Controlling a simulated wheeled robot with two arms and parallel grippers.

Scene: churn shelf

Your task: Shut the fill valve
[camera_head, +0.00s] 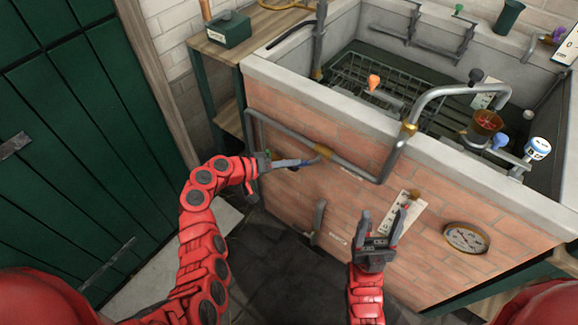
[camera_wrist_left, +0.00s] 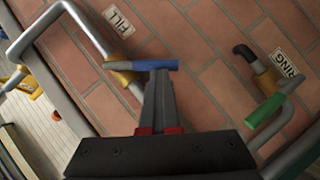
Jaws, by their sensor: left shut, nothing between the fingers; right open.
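The fill valve has a brass body (camera_head: 323,152) on the grey pipe along the brick front of the trough. In the left wrist view the brass body (camera_wrist_left: 119,68) sits beside a plate (camera_wrist_left: 117,20) reading FILL. Its blue lever (camera_wrist_left: 155,65) points right from the body, at an angle to the pipe. My left gripper (camera_head: 308,162) is shut and empty, its fingertips (camera_wrist_left: 160,78) right at the blue lever; whether they touch cannot be told. My right gripper (camera_head: 384,216) is open and empty in front of the brick wall, away from the valve.
A green lever (camera_wrist_left: 264,110) on another pipe is near a plate (camera_wrist_left: 285,62) ending in RING. A round gauge (camera_head: 466,238) is on the brick wall at right. The stone trough rim (camera_head: 480,160) and a raised bent pipe (camera_head: 437,92) stand beyond. A green door (camera_head: 80,140) is at left.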

